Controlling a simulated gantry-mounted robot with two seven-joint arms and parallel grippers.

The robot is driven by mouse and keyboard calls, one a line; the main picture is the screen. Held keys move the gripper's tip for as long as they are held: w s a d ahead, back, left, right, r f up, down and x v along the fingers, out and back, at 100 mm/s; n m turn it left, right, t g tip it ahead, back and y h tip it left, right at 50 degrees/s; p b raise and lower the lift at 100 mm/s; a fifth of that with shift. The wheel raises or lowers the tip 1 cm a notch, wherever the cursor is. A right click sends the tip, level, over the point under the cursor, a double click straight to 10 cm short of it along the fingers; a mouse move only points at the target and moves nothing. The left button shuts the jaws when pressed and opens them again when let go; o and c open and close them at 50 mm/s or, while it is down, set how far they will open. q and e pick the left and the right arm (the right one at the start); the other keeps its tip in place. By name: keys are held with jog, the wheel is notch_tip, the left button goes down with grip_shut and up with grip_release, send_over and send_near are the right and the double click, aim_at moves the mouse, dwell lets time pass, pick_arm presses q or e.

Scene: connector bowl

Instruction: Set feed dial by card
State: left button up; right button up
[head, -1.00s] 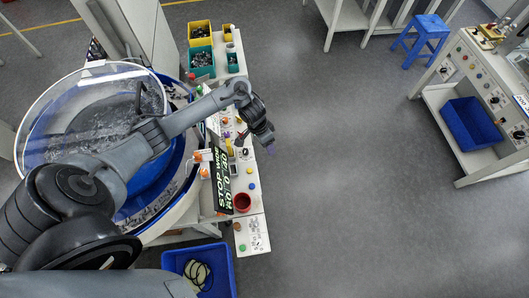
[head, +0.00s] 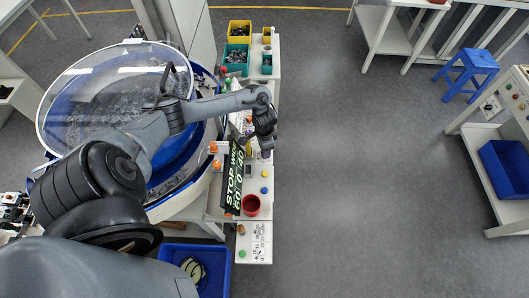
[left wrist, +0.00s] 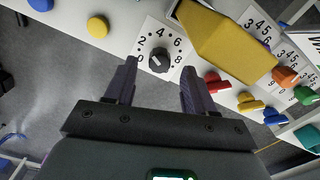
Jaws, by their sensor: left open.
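The feed dial (left wrist: 159,61) is a dark round knob on a white plate with numbers 0 to 8. Its white mark seems to point toward the 0 side. My left gripper (left wrist: 158,78) is open, with one finger on each side of the dial in the left wrist view, not closed on it; contact is unclear. In the head view my left gripper (head: 265,148) hangs over the console's right part and hides the dial.
A yellow angular block (left wrist: 228,42) stands close beside the dial. Red (left wrist: 217,83), orange and yellow knobs sit nearby. A red cup (head: 251,205) stands on the console's near part. A bowl (head: 115,95) is at left.

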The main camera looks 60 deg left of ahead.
pick_arm(q)
jog(key=shift+f, duration=1.65)
grip_shut()
